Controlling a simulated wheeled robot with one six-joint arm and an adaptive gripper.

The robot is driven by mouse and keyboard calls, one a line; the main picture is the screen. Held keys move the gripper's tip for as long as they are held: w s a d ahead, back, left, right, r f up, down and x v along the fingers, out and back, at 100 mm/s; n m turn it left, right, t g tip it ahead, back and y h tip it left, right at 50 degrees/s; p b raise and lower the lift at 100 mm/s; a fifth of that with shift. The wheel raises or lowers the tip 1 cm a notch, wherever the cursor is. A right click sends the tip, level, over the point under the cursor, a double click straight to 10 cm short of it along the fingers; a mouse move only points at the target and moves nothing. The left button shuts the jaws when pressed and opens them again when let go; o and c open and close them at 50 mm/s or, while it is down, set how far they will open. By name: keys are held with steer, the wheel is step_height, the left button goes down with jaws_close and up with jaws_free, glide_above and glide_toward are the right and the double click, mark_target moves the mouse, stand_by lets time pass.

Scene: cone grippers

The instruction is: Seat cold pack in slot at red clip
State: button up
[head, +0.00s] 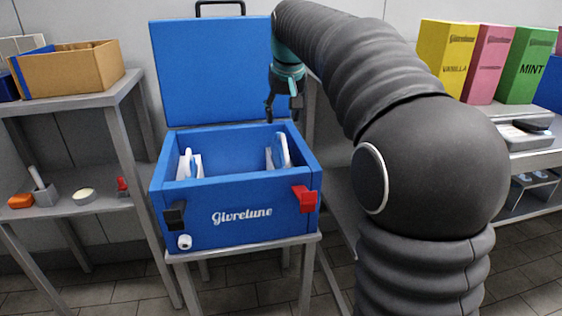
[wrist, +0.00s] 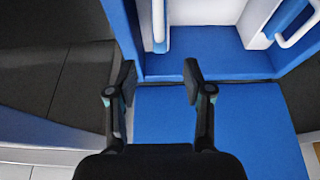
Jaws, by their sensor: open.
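The blue box (head: 240,215) stands open, its lid raised behind. A red clip (head: 304,198) is at its front right corner and a black clip (head: 175,215) at its front left. Inside at the right is a blue-and-white pack with a handle (head: 282,152), beside a white holder (head: 269,158). At the left is a white piece with a loop (head: 190,165). Two white-handled pieces show in the wrist view, one at upper left (wrist: 159,25) and one at right (wrist: 298,28). My gripper (head: 283,112) is open and empty, above the box's back right, before the lid (head: 210,70).
A shelf at the left holds a cardboard box (head: 75,72) and small items. Colored cartons (head: 447,60) stand on the right shelf. A white cylinder (head: 184,241) is at the box's lower front left. The box's middle is free. The raised lid is close to my gripper.

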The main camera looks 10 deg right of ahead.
mark_target(280, 132)
steer(key=shift+b+x, duration=0.6)
steer(key=shift+x, duration=3.1)
steer(key=shift+w+r, duration=0.1)
steer(key=shift+w, duration=0.05)
jaws_close()
